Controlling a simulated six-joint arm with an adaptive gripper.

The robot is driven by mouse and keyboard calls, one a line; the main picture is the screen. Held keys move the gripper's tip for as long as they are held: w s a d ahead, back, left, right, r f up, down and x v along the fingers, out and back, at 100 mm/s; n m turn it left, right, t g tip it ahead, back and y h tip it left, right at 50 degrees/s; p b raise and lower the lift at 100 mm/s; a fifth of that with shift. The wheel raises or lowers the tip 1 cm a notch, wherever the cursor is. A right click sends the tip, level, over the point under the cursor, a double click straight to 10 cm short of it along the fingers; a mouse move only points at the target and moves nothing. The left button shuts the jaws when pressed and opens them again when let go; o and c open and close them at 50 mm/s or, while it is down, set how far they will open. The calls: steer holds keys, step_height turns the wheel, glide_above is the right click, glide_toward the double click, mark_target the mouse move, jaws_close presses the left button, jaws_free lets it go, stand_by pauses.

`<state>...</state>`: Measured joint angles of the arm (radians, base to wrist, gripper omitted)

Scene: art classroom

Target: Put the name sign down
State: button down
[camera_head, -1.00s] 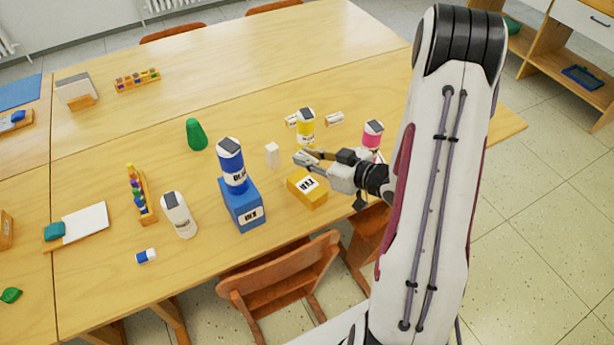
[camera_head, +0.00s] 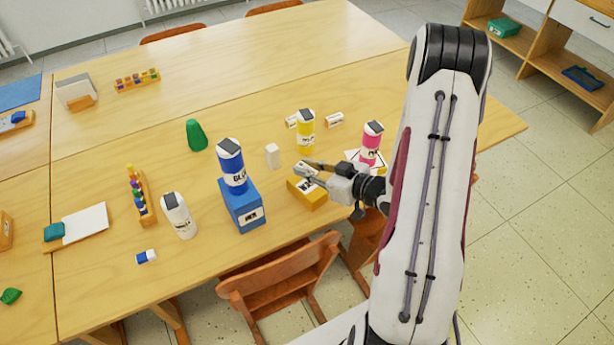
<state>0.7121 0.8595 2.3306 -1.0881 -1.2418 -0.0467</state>
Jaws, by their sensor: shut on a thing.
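My gripper (camera_head: 306,171) reaches in from the right, just above the yellow box (camera_head: 309,200). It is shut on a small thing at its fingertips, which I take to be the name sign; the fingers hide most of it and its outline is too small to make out. I cannot tell whether it touches the box top. The yellow box has a white label with dark letters, partly covered by the gripper. A blue box (camera_head: 243,209) to the left carries a blue glue bottle (camera_head: 232,170).
A white block (camera_head: 273,156) and a yellow bottle (camera_head: 306,135) stand behind my gripper. A pink bottle (camera_head: 371,145) is close behind the wrist. A white bottle (camera_head: 179,217) stands left of the blue box. The far table (camera_head: 270,75) is mostly clear.

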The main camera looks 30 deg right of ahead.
steer(key=shift+f, duration=1.75)
steer(key=shift+f, duration=0.1)
steer(key=c, duration=1.9)
jaws_free()
steer(key=shift+v, duration=6.1)
steer(key=shift+w, duration=0.15)
